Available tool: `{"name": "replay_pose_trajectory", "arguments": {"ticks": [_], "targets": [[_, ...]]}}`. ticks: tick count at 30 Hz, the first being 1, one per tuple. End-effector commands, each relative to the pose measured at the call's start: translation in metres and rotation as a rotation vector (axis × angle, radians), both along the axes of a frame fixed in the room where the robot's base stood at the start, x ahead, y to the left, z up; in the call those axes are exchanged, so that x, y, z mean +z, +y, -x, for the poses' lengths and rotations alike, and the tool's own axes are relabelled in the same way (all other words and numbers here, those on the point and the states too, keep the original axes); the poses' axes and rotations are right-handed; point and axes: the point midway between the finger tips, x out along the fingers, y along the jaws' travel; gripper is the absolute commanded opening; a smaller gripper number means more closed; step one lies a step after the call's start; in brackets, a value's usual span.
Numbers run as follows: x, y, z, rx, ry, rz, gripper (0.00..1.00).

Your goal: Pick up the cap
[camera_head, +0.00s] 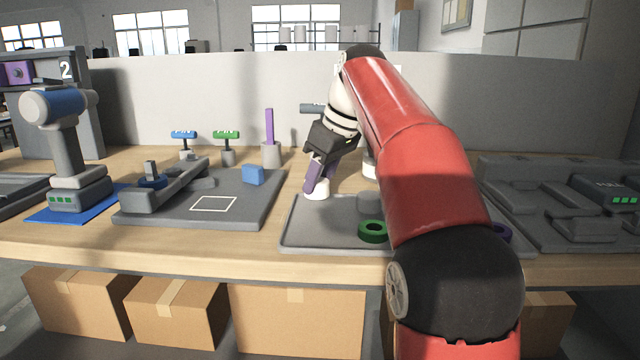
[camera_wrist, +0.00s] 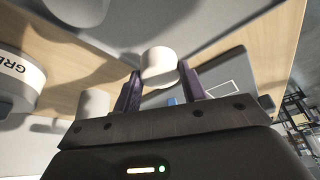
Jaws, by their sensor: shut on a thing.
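The cap, a small white cylinder (camera_head: 318,196), is at the back left of a grey tray (camera_head: 300,236). In the wrist view the cap (camera_wrist: 160,68) sits between the tips of two dark purple fingers. My gripper (camera_head: 316,186) points down and is shut on the cap. The gripper (camera_wrist: 158,80) also shows in the wrist view. I cannot tell whether the cap touches the tray or is just above it.
A green ring (camera_head: 373,231) lies on the tray, and a purple ring (camera_head: 502,232) shows partly behind my arm. To the left are a grey fixture board (camera_head: 245,205) with a blue block (camera_head: 253,175), and a drill (camera_head: 62,130). A purple stick (camera_head: 269,126) stands behind.

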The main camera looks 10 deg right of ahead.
Motion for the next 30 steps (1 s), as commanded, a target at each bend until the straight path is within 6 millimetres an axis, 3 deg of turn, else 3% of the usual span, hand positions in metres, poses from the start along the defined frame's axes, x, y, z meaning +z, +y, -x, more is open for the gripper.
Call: {"name": "replay_pose_trajectory", "arguments": {"ticks": [3, 12, 30], "targets": [[0.038, 0.000, -0.001, 0.001, -0.005, 0.001, 0.19], [0.065, 0.000, -0.002, 0.001, -0.003, 0.000, 0.19], [0.076, 0.000, 0.000, 0.001, -0.001, 0.000, 0.19]]}}
